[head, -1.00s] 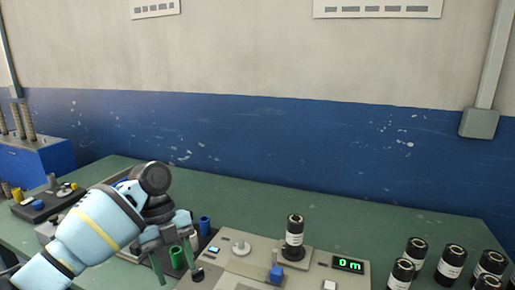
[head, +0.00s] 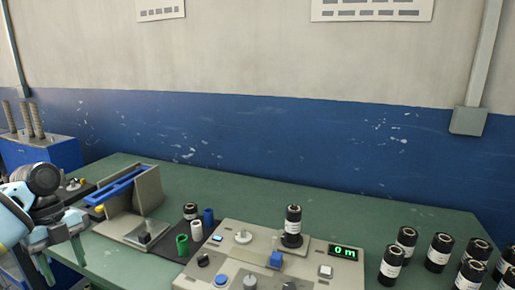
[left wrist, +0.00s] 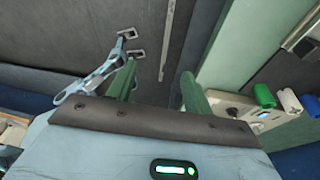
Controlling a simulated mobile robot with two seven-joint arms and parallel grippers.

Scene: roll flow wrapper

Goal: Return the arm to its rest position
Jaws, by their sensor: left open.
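My left arm comes in at the left edge of the head view. Its gripper (head: 64,264) is open and empty, with its two green fingers pointing down near the green table's left front edge. In the left wrist view the two fingers of the left gripper (left wrist: 157,82) stand apart with nothing between them. Beyond them show the dark floor and the table's green edge (left wrist: 220,50). The gripper is left of the grey machine (head: 215,262) and touches nothing that I can see. My right gripper is not in view.
A grey stand with a blue bar (head: 122,188) is just right of the gripper. Several black rolls (head: 440,250) stand at the right.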

